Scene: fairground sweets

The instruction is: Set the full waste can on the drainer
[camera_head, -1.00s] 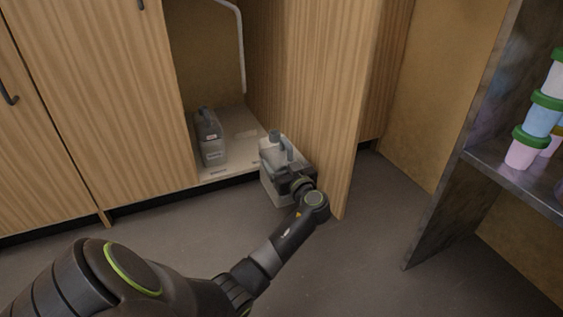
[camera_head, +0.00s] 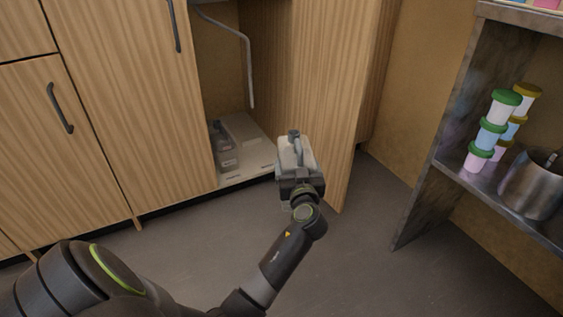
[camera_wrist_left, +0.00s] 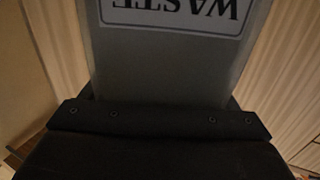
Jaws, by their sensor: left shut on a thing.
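A pale translucent can with a grey cap (camera_head: 291,147) is held by my left gripper (camera_head: 299,176), in front of the open cupboard. In the left wrist view the can (camera_wrist_left: 165,62) fills the middle, and its label reads WASTE, upside down. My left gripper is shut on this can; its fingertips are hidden. A second, greyish can (camera_head: 223,150) stands inside the cupboard at the left. I cannot tell the liquid level in either can. No drainer is recognisable. My right gripper is not in view.
The open cupboard door (camera_head: 352,130) stands just right of the held can. A pipe (camera_head: 249,75) hangs inside the cupboard. At right, a metal shelf (camera_head: 450,168) bears stacked lidded tubs (camera_head: 490,134) and a steel pot (camera_head: 531,186). The floor (camera_head: 350,255) in front is clear.

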